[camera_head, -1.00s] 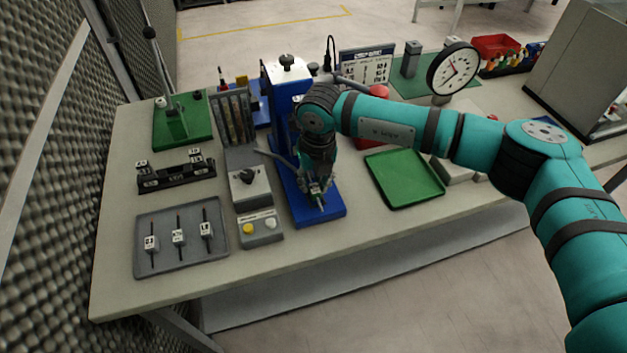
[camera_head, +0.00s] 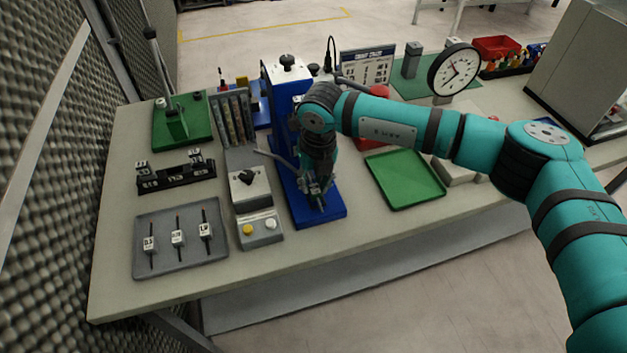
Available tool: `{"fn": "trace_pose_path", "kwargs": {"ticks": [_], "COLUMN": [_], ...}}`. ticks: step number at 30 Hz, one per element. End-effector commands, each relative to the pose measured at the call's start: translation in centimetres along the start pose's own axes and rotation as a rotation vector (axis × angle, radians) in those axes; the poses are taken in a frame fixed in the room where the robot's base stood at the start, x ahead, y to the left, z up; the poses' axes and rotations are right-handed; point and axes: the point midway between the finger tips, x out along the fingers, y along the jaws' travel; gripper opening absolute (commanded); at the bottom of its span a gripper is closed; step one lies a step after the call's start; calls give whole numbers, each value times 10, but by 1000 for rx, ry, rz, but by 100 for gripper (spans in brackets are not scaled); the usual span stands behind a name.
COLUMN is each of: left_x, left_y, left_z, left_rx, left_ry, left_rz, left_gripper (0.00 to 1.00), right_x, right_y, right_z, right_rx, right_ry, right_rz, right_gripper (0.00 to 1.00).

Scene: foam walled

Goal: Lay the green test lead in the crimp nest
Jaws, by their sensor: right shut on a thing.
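My right gripper (camera_head: 317,197) is low over the blue base (camera_head: 326,215) of the bench press (camera_head: 286,88), fingers pointing down. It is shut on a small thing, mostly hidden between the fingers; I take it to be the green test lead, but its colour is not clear. The crimp nest is not clearly visible; the gripper and wrist cover the middle of the press base. I cannot tell whether the held thing touches the nest. My left gripper is out of view.
A grey tray (camera_head: 217,254) at the front left holds three leads with white tags. A control box with a knob (camera_head: 247,178) and a button box (camera_head: 260,230) stand just left of the press. An empty green tray (camera_head: 405,180) lies to its right.

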Motion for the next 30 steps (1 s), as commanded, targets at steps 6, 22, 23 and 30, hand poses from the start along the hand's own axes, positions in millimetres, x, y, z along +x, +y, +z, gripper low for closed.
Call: {"fn": "trace_pose_path", "kwargs": {"ticks": [6, 22, 23, 30], "left_x": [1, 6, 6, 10], "left_y": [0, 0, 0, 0], "left_z": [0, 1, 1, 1], "left_rx": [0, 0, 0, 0], "left_ry": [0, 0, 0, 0], "left_rz": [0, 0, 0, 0], "left_gripper": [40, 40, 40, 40], "right_x": [0, 0, 0, 4], "right_y": [0, 0, 0, 0], "right_z": [0, 0, 0, 0], "right_rx": [0, 0, 0, 0], "right_ry": [0, -1, -1, 0], "right_rz": [0, 0, 0, 0], "right_gripper": [0, 0, 0, 0]}}
